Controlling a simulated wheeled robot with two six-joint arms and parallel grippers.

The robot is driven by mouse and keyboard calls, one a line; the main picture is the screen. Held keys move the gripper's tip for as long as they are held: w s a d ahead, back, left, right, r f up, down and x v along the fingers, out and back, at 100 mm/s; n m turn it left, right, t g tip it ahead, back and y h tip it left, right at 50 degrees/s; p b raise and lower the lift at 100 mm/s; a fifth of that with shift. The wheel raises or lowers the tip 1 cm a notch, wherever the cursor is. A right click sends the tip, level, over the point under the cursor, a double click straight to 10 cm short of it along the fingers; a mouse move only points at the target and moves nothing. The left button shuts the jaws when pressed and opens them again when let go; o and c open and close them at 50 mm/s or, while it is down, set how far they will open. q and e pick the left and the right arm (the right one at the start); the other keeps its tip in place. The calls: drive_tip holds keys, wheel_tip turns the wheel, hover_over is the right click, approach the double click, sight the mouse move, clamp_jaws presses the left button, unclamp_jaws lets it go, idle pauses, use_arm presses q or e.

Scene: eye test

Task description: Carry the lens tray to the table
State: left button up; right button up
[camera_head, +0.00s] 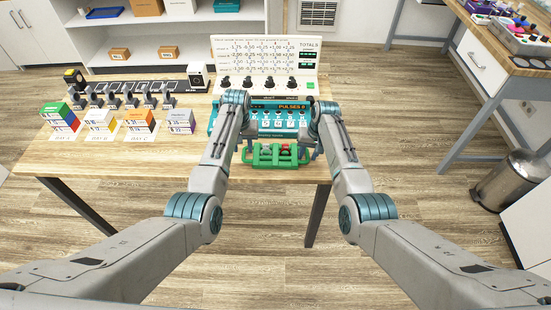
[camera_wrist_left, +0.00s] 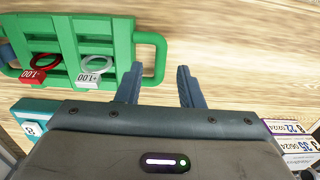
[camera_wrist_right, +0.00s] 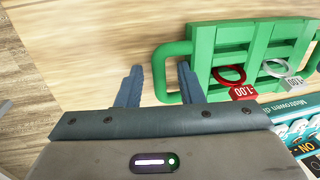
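The green lens tray (camera_head: 263,161) is at the front edge of the wooden table, between my two grippers. It holds a red ring lens (camera_wrist_left: 40,62) and a grey-white ring lens (camera_wrist_left: 98,63); both also show in the right wrist view. My left gripper (camera_wrist_left: 158,85) is open; its fingers appear either side of the outer bar of one tray handle (camera_wrist_left: 161,55). My right gripper (camera_wrist_right: 158,85) is open, and the other handle's outer bar (camera_wrist_right: 159,75) appears between its fingers. I cannot tell whether the fingers reach down around the bars.
A teal box (camera_head: 217,115) with numbered slots stands right behind the tray. A white chart panel (camera_head: 265,50) with black knobs is further back. Several coloured card boxes (camera_head: 100,121) stand at left. The table (camera_head: 185,160) is bare at front left. A bin (camera_head: 510,178) stands at right.

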use_arm(q)
wheel_tip(320, 180, up, 9)
drive_tip(key=shift+f, duration=0.2)
use_arm(e)
wheel_tip(320, 180, up, 12)
drive_tip(key=d, duration=0.2)
drive_tip(key=shift+f, duration=0.1)
idle(0.4)
